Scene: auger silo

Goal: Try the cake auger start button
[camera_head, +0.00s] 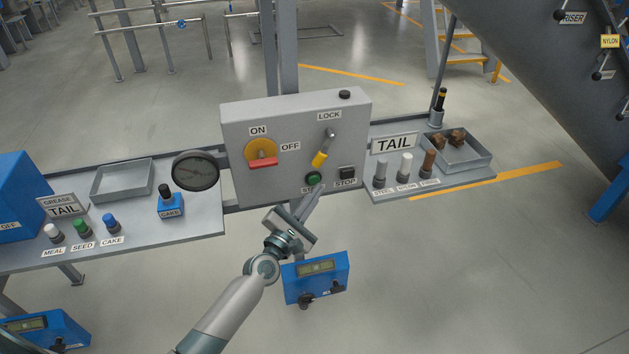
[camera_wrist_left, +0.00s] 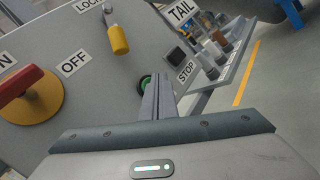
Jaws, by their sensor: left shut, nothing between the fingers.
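The grey control box (camera_head: 240,120) stands upright at the middle. Its green start button (camera_head: 314,178) is low on the front, with its label partly hidden by my gripper. In the left wrist view the green button (camera_wrist_left: 144,82) shows beside the fingers, partly covered. My left gripper (camera_head: 315,190) is shut and empty, its tips at or just before the button. I cannot tell whether they touch it. The black STOP button (camera_head: 347,172) is just right. A blue CAKE box (camera_head: 170,206) with a black knob is on the left shelf. My right gripper is not in view.
On the box are a red-handled ON/OFF switch (camera_head: 262,161) on a yellow disc and a yellow-gripped LOCK lever (camera_head: 320,159) above the start button. The right shelf holds several posts and a tray (camera_head: 474,164).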

